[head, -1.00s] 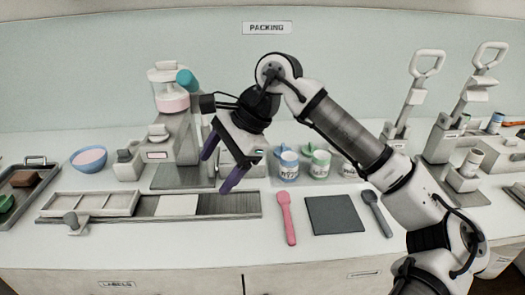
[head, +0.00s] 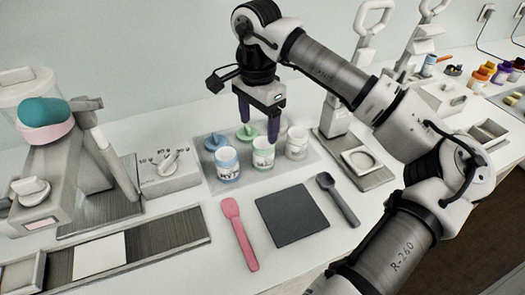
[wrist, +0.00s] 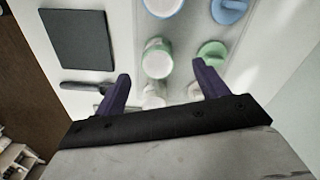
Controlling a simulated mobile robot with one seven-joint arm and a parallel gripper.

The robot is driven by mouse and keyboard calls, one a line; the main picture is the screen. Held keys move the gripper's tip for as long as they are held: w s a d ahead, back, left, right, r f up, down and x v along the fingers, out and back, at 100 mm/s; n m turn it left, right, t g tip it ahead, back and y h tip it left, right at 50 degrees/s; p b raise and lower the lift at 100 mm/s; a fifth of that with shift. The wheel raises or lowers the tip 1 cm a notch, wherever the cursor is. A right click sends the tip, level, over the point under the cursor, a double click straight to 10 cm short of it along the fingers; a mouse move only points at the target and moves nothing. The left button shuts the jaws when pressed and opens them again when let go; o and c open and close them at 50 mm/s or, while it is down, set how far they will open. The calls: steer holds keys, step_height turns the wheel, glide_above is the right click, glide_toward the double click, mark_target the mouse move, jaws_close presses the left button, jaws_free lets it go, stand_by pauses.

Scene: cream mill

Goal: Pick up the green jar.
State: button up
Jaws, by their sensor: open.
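The green jar (head: 263,156) is white with a green band and stands upright on a pale mat (head: 305,165), between a blue jar (head: 228,168) and a white jar (head: 297,145). The green lid (head: 246,131) lies behind it. My gripper (head: 259,127) is open and empty, pointing down above and slightly behind the jars. In the wrist view the green jar (wrist: 158,60) shows beyond and between the fingertips (wrist: 160,72), apart from them. The green lid (wrist: 211,54) lies near the right finger there. The white jar is partly hidden by my gripper in the wrist view.
A blue lid (head: 215,141) lies behind the blue jar. A pink spatula (head: 238,232), a dark square slab (head: 291,214) and a grey spoon (head: 338,200) lie in front. A control box (head: 168,174) stands left and a lever press (head: 340,115) right.

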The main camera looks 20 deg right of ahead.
mark_target(262, 151)
step_height(262, 151, down, 3)
steer(key=shift+f, duration=0.15)
steer(key=f+p, duration=0.1)
steer(key=f, duration=0.2)
steer(key=f+p, duration=0.1)
steer(key=shift+s+d+f+p, duration=0.25)
steer(key=shift+d+f+p, duration=0.05)
steer(key=shift+d+f, duration=0.1)
steer(key=shift+f, duration=0.3)
steer(key=c, duration=1)
steer(key=shift+c, duration=0.2)
step_height(262, 151, up, 20)
steer(key=b, duration=0.3)
